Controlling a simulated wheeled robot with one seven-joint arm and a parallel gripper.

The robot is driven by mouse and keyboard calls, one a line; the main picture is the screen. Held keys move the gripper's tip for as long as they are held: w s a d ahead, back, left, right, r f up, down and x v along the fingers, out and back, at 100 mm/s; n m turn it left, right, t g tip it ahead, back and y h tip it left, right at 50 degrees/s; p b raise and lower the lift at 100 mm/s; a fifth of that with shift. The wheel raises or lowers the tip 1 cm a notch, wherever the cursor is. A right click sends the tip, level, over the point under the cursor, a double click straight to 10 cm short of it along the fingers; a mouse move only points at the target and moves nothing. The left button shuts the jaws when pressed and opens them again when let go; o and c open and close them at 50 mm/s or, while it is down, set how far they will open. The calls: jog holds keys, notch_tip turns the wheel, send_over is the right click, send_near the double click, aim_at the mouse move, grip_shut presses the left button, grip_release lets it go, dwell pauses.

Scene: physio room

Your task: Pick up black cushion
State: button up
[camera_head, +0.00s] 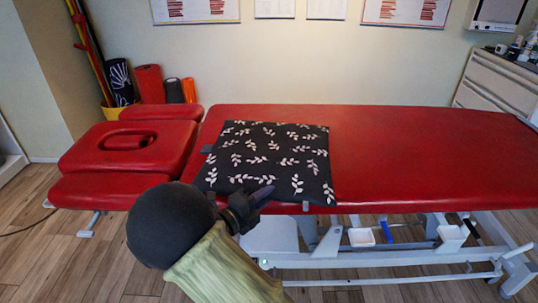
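The black cushion (270,158) is flat and square with a pale leaf pattern. It lies on the red treatment table (420,150), left of the table's middle, with its front edge along the table's front edge. Small grey tabs show at its left and front edges. My gripper (254,203) is dark and reaches in from below, at the cushion's front left edge. It overlaps that edge in the picture; I cannot tell whether it touches. Its fingers are too dark and small to show whether they are open or shut. My arm hides part of the table's front.
The table's red headrest (130,147) with a face hole is at left. Foam rollers (148,85) stand behind it by the wall. A white drawer cabinet (495,85) with bottles is at the back right. The table's right part is clear, and wooden floor lies in front.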

grip_shut()
jog(key=shift+r, duration=0.1)
